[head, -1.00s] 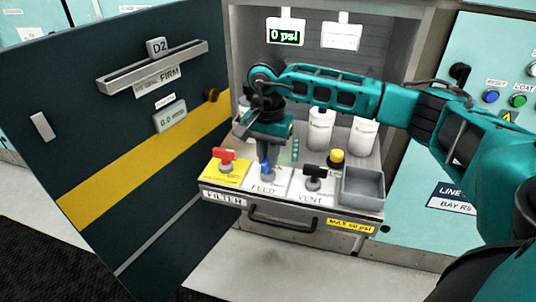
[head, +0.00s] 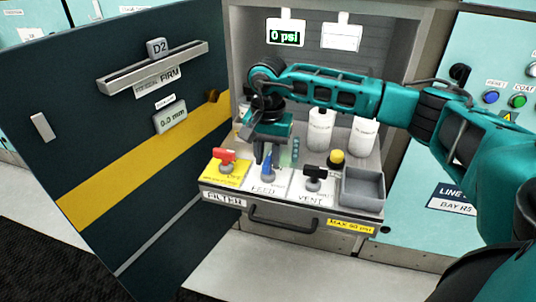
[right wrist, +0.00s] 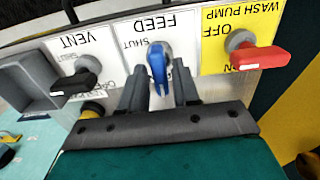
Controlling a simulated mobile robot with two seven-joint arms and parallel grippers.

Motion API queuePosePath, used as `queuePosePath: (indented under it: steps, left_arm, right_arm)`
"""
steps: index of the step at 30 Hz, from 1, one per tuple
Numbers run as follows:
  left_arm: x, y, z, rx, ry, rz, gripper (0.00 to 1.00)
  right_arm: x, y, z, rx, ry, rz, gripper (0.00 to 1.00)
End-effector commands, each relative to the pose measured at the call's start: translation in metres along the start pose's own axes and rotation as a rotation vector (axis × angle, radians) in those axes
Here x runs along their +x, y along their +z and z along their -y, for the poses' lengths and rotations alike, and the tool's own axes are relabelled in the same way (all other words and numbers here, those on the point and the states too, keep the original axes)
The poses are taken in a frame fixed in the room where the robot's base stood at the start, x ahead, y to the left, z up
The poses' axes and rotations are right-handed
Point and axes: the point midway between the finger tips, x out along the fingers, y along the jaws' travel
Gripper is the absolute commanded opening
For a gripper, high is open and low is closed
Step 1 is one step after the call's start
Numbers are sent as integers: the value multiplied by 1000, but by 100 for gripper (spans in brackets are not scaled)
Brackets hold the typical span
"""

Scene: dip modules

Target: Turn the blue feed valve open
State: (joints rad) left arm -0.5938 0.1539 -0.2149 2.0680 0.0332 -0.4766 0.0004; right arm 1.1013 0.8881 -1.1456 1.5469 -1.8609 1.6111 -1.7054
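The blue feed valve (head: 267,170) stands on the white FEED panel, between the red wash pump valve (head: 225,161) and the black vent valve (head: 314,174). In the right wrist view its blue handle (right wrist: 158,62) points toward my gripper, beside the word SHUT. My right gripper (head: 265,153) is just behind and above the valve, pointing down. In the right wrist view the right gripper (right wrist: 163,88) has its fingers apart, one on each side of the handle's end. A narrow gap shows on at least one side. My left gripper is not in view.
A grey open bin (head: 363,188) and a yellow button (head: 337,157) are right of the valves. White bottles (head: 321,130) stand behind. The dark open door (head: 130,150) is on the left. A display (head: 285,36) reads 0 psi. A handle (head: 285,221) runs along the drawer front.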

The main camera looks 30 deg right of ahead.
Motion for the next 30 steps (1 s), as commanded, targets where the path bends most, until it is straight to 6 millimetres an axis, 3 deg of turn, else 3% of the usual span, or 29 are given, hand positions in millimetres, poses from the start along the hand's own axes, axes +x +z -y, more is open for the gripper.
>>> queuePosePath:
  steps: [3, 10, 14, 24, 30]
  left_arm:
    - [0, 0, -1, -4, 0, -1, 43]
    - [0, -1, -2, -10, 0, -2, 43]
    - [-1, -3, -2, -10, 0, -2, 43]
    - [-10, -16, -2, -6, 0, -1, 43]
    - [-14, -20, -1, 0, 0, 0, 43]
  right_arm:
    - [0, 0, 0, 1, 0, 0, 43]
    - [0, 0, 0, 2, 1, -1, 43]
    - [-10, -1, 0, 3, -1, -2, 43]
    - [-82, -1, 0, 2, -3, -3, 43]
    - [-115, 0, 0, 1, -1, -2, 43]
